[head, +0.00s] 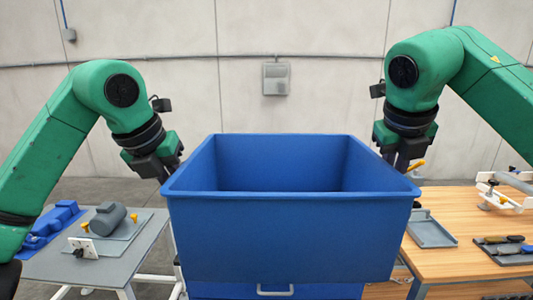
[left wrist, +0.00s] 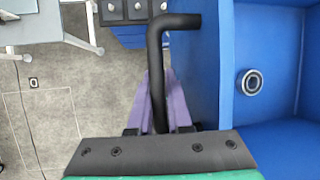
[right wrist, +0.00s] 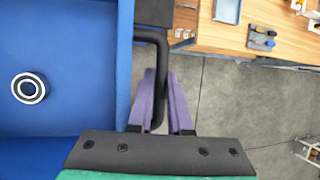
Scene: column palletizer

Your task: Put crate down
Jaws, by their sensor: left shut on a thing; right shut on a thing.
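A large open blue crate (head: 285,240) hangs level in front of me in the head view, between my two arms. My left gripper (left wrist: 158,95) is shut on the crate's black side handle (left wrist: 155,60) at its left. My right gripper (right wrist: 162,95) is shut on the matching black handle (right wrist: 160,60) at its right. A round metal ring, like a bearing, lies inside on the crate floor; it shows in the left wrist view (left wrist: 244,82) and in the right wrist view (right wrist: 38,88). The crate's underside is hidden.
A blue drawer unit with a pale handle (head: 275,292) shows just below the crate; I cannot tell whether they touch. A grey table (head: 70,265) with parts stands left. A wooden table (head: 460,262) with a grey tray (head: 430,232) and tools stands right. Grey floor lies between.

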